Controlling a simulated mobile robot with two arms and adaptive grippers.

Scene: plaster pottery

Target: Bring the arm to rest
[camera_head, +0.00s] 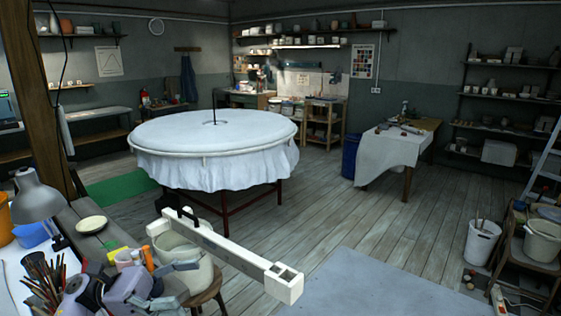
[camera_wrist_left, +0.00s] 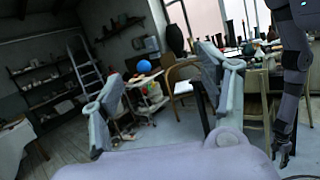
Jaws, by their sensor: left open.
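My left gripper (camera_head: 178,284) shows at the lower left of the head view, grey and lilac, with its fingers apart. Nothing shows between them. It appears in front of a pale bucket (camera_head: 197,272); whether it touches the bucket I cannot tell. In the left wrist view its two fingers (camera_wrist_left: 163,68) stand well apart with the room showing between them. A grey arm (camera_wrist_left: 293,85), likely my right one, hangs at the right edge of that view. Its dark end (camera_wrist_left: 283,152) points down, and its jaws are too small to read.
A long white beam (camera_head: 225,250) crosses near the bucket. A cluttered bench with a lamp (camera_head: 35,197) and brushes (camera_head: 45,278) is close on the left. A large round cloth-covered table (camera_head: 215,135) stands beyond. The wooden floor (camera_head: 330,215) is open in the middle.

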